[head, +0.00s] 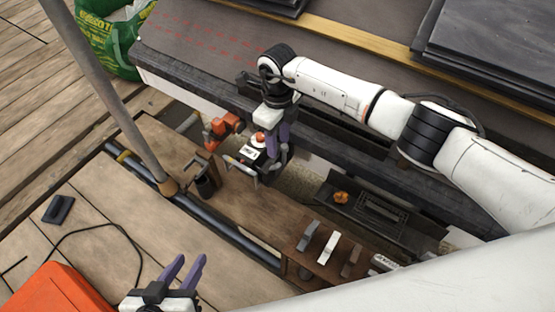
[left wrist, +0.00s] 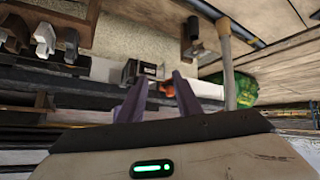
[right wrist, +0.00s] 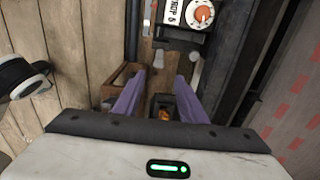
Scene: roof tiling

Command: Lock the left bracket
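My right gripper (head: 272,158) hangs over the roof's eave edge, beside a small white box with an orange dial (head: 257,142). Its purple fingers stand apart with nothing held in the right wrist view (right wrist: 166,80); the dial box (right wrist: 196,15) is beyond their tips. My left gripper (head: 190,268) is low over the planks and open, and its fingers are apart and empty in the left wrist view (left wrist: 160,80). An orange clamp-like part (head: 222,127) is left of the dial box. I cannot tell which part is the left bracket, or whether it is locked.
A wooden rack (head: 300,262) holds several grey and white pieces. A dark tray (head: 385,215) with a small orange item (head: 341,197) lies behind it. A grey pole (head: 110,95) rises at left. An orange case (head: 60,292) and a cable lie on the planks.

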